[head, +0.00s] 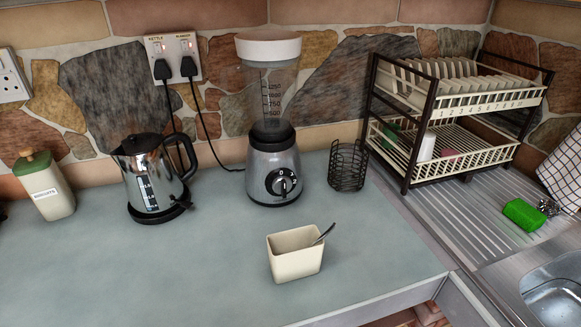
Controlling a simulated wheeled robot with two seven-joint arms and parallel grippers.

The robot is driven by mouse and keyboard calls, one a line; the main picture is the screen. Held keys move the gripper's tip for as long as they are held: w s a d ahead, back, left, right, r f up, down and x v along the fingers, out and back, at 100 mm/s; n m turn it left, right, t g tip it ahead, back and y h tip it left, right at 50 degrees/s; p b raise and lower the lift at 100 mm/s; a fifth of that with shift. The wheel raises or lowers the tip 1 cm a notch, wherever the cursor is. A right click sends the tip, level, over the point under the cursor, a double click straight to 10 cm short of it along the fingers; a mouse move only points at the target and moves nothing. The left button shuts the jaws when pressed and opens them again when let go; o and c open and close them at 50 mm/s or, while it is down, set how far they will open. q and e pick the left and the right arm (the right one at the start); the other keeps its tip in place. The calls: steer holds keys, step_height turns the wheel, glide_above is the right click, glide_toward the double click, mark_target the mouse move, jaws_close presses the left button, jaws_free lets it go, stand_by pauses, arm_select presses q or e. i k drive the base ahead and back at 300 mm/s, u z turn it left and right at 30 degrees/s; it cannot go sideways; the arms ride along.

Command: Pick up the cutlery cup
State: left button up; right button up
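A black wire cup (348,166), open at the top, stands upright on the grey counter between the blender and the dish rack. It looks like a cutlery holder and appears empty. A cream square pot (294,262) with a dark spoon (324,233) leaning out of it stands nearer the counter's front edge. The frame does not settle which of the two is the cutlery cup. Neither of my grippers shows in the head view.
A blender (272,165) stands close left of the wire cup; a two-tier dish rack (404,165) is close right. A kettle (152,185) and biscuit jar (48,192) stand left. The sink (556,300) is right. The counter's front left is clear.

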mark_target(290, 259)
steer(key=z, duration=1.05)
steer(key=k, duration=1.15)
steer(key=u, duration=1.5)
